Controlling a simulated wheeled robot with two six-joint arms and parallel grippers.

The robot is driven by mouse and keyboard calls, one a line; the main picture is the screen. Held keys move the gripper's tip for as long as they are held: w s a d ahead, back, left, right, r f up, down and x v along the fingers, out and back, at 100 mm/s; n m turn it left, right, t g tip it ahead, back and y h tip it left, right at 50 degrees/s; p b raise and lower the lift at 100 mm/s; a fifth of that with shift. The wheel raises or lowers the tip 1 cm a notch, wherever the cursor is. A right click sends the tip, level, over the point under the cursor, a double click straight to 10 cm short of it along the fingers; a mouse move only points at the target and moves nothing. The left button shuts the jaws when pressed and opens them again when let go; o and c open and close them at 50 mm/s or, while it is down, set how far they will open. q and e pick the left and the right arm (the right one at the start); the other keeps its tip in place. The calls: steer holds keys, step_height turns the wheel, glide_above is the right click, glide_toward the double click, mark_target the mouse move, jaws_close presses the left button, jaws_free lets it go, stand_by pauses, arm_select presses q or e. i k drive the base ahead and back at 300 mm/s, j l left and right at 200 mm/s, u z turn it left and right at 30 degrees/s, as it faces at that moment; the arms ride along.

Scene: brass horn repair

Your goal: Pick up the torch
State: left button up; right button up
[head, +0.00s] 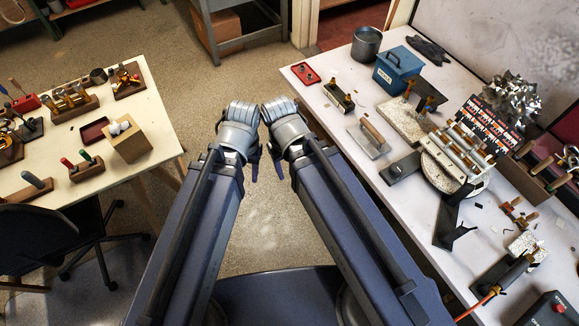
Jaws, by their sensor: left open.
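What looks like the torch (508,273) lies near the front right of the right-hand workbench, with a dark body and an orange hose running from it toward the bench's front edge. Both my grippers hang over the open floor between the two tables, far to the left of the torch. My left gripper (253,163) is open and empty, its fingers partly hidden by its own wrist. My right gripper (277,164) is close beside it, seen from behind; its jaws are mostly hidden. Neither touches the torch.
The right-hand workbench (352,162) also holds a blue box (397,70), a grey pot (366,43), a horn valve assembly (458,155), a dark angled stand (453,218) and a black box with a red button (550,312). A left table (150,108) holds tools. Floor between is clear.

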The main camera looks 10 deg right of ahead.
mark_target(512, 274)
steer(key=k+z, duration=0.1)
steer(key=z, duration=0.35)
steer(key=k+l+z, duration=0.1)
steer(key=z, duration=0.35)
steer(key=l+z, duration=0.15)
steer(key=z, duration=0.3)
steer(key=k+l+z, duration=0.1)
steer(key=z, duration=0.35)
steer(key=l+z, duration=0.25)
steer(key=z, duration=0.2)
